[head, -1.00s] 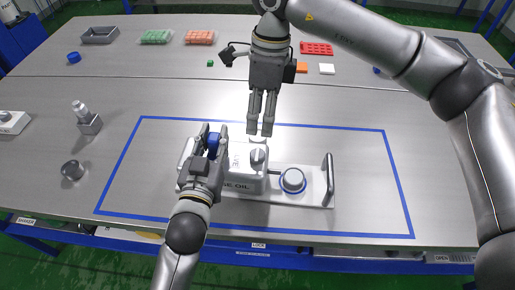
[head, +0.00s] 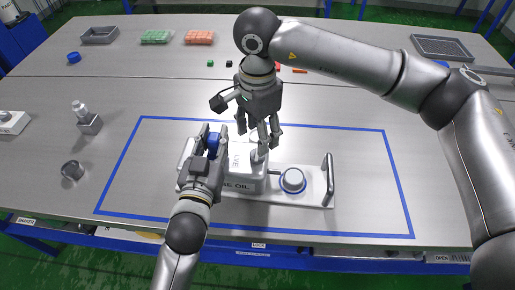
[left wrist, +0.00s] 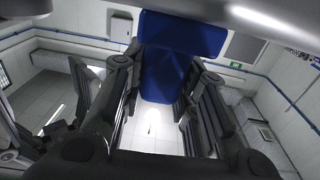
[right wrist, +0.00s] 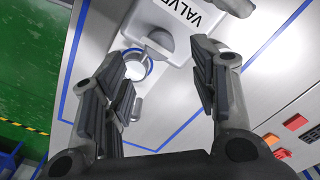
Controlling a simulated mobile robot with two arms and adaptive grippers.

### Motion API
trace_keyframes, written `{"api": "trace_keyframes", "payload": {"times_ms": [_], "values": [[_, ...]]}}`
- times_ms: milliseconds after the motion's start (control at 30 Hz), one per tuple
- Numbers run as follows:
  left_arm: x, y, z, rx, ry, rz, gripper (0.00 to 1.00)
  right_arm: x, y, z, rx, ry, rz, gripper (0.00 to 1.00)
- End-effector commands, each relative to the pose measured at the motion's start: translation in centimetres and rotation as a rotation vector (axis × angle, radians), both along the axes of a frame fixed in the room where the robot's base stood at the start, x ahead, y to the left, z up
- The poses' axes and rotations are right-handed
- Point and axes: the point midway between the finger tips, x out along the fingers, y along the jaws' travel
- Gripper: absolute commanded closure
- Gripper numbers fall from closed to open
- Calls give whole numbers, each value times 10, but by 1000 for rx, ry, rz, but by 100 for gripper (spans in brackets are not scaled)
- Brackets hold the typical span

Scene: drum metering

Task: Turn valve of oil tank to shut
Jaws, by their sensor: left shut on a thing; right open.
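The white oil tank (head: 240,186) with OIL lettering sits inside a blue outline on the table. Its grey valve knob (right wrist: 160,44) is beside the VALVE lettering in the right wrist view. In the head view the knob (head: 257,155) is partly hidden by my right gripper (head: 262,143). That gripper is open, fingers pointing down close above the knob; contact cannot be told.
Right of the tank, on its white base, are a blue-ringed round part (head: 292,180) and an upright handle (head: 328,172). A metal cup (head: 72,170) and a small block with a bottle (head: 88,120) stand left. Trays and coloured pieces lie at the back.

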Motion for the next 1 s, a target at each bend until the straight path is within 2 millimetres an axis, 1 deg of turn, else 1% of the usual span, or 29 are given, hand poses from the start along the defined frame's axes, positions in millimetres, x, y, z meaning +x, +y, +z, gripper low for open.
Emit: {"api": "trace_keyframes", "payload": {"times_ms": [33,100,200,300,467,733,767,1000], "values": [[0,0,0,0,0,0,100,-1,0,-12,-1,4,0,46],[0,0,0,0,0,0,100,-1,0,-25,-1,3,-1,46],[0,0,0,0,0,0,100,-1,0,-41,0,2,0,46],[0,0,0,0,0,0,100,0,0,-53,0,1,-1,46],[0,0,0,0,0,0,100,0,0,-62,0,0,-1,46],[0,0,0,0,0,0,100,0,0,-64,1,-1,-1,46],[0,0,0,0,0,0,100,0,0,-64,1,-1,-1,48],[0,0,0,0,0,0,100,0,0,-63,1,-1,-2,79]]}}
